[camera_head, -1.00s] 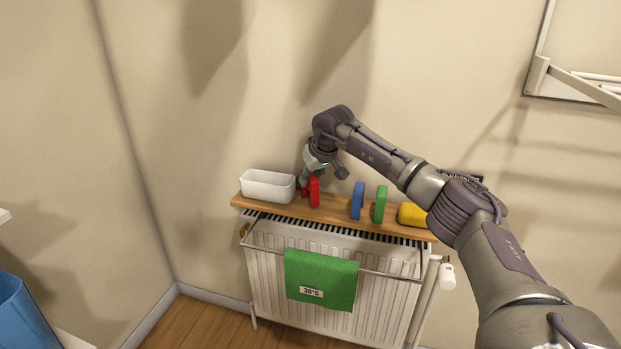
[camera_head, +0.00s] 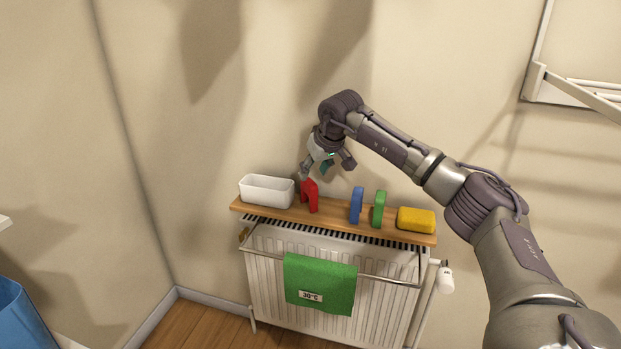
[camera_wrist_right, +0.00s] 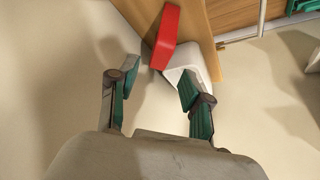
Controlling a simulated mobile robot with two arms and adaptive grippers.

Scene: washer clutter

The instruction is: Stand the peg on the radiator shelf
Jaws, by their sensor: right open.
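The red peg (camera_head: 311,196) stands upright on the wooden radiator shelf (camera_head: 335,214), just right of the white box. My right gripper (camera_head: 327,168) is open and empty, above and slightly right of the peg, with a visible gap between them. In the right wrist view my open fingers (camera_wrist_right: 152,82) have nothing between them. The red peg (camera_wrist_right: 167,37) shows beyond the fingertips there, beside the shelf's wood (camera_wrist_right: 228,42). My left gripper is out of view.
On the shelf are the white box (camera_head: 267,191) at the left, and a blue peg (camera_head: 356,205), a green peg (camera_head: 379,208) and a yellow sponge (camera_head: 416,220) at the right. A green towel (camera_head: 320,284) hangs on the radiator (camera_head: 385,290). A drying rack (camera_head: 580,85) is at upper right.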

